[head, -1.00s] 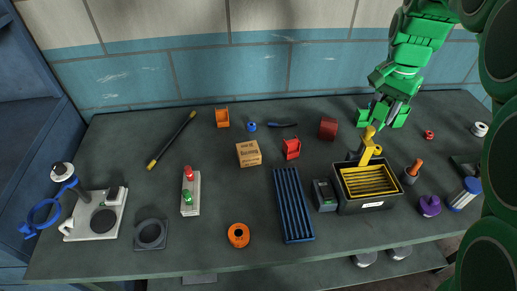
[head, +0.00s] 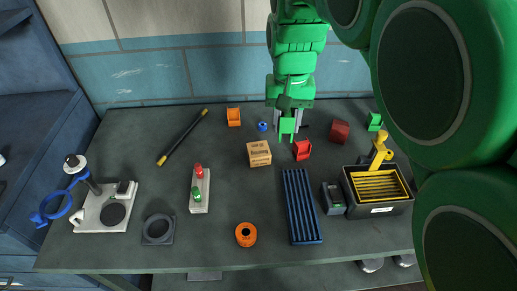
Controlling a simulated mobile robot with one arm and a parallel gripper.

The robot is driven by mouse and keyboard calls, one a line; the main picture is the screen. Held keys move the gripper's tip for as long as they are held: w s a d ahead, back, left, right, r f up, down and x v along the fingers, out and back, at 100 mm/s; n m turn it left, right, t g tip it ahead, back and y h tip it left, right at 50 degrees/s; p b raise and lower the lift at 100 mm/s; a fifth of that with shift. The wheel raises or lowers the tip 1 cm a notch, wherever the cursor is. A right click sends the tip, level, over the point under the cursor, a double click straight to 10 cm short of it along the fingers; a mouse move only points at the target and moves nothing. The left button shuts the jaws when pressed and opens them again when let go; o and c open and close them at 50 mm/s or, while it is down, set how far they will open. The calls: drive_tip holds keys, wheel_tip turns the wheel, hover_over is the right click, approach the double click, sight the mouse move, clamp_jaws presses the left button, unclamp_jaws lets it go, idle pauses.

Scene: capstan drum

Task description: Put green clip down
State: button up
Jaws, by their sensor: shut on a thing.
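My gripper (head: 287,115) is in the upper middle of the head view, pointing down over the far part of the table. It is shut on a green clip (head: 287,129), which shows below the fingers. Whether the clip touches the table is hard to tell. A second green clip (head: 375,121) sits farther right on the table, partly beside my arm.
A red clip (head: 302,151) and a cardboard box (head: 259,153) stand just in front of the held clip. A small blue part (head: 262,126) is to its left, a dark red block (head: 340,131) to its right. The dark table (head: 225,150) has free room left of the box.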

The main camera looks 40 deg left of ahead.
drive_tip(key=s+a+n, duration=0.1)
drive_tip(key=s+a, duration=0.1)
drive_tip(key=s, duration=0.1)
hover_over(259, 149)
drive_tip(key=f, duration=1.4)
drive_tip(key=shift+s+d+f, duration=0.1)
drive_tip(key=shift+s+f, duration=0.1)
drive_tip(key=shift+f, duration=0.05)
drive_tip(key=shift+w+a+f, duration=0.1)
drive_tip(key=shift+a+f, duration=0.1)
drive_tip(key=shift+f, duration=1.55)
drive_tip(key=shift+f, duration=0.15)
drive_tip(key=o, duration=1)
